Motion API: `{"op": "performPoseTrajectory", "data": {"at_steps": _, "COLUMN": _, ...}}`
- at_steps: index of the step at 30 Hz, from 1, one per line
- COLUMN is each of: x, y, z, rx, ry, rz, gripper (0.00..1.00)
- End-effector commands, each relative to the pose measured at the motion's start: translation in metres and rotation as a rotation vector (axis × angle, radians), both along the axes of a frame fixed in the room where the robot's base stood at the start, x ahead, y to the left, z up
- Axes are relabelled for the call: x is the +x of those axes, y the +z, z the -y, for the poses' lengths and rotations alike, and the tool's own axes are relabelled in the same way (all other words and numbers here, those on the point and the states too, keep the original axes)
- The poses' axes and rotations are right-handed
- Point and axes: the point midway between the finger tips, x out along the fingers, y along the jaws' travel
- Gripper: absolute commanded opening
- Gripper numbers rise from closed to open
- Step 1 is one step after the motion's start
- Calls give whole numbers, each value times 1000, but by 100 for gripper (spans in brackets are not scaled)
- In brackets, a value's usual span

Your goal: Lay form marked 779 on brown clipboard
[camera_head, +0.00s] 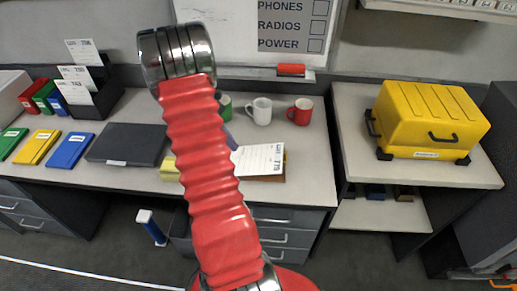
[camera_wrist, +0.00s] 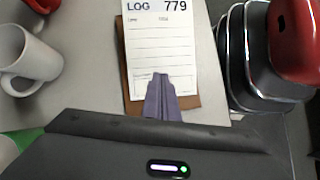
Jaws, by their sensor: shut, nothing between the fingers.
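The white form marked 779 (camera_wrist: 172,45) lies on the brown clipboard (camera_wrist: 187,105) in the wrist view, with clipboard showing past its lower end and left side. In the head view the form (camera_head: 258,159) also rests there, and a brown strip of the clipboard (camera_head: 269,179) shows along its lower edge. My gripper (camera_wrist: 161,78) is shut and empty, its fingertips over the form's lower end. I cannot tell whether they touch the paper. In the head view my red arm hides part of the desk left of the form.
A white mug (camera_head: 260,111) and a red mug (camera_head: 299,112) stand behind the clipboard, with a partly hidden green mug (camera_head: 225,106). A dark flat case (camera_head: 127,144) lies to the left. A black rack (camera_head: 103,92) holds other forms. A yellow case (camera_head: 428,119) stands on the right.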

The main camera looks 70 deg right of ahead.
Motion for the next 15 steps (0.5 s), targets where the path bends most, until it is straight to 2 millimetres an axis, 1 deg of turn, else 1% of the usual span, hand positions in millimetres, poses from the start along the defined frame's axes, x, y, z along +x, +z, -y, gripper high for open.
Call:
{"op": "performPoseTrajectory", "data": {"at_steps": 5, "x": -11, "y": 1, "z": 0, "rx": 0, "ry": -2, "rz": -1, "gripper": 0}}
{"op": "performPoseTrajectory", "data": {"at_steps": 8, "x": -22, "y": 0, "z": 0, "rx": 0, "ry": -1, "rz": 0, "gripper": 0}}
{"op": "performPoseTrajectory", "data": {"at_steps": 15, "x": -59, "y": 1, "z": -2, "rx": 0, "ry": -4, "rz": -1, "gripper": 0}}
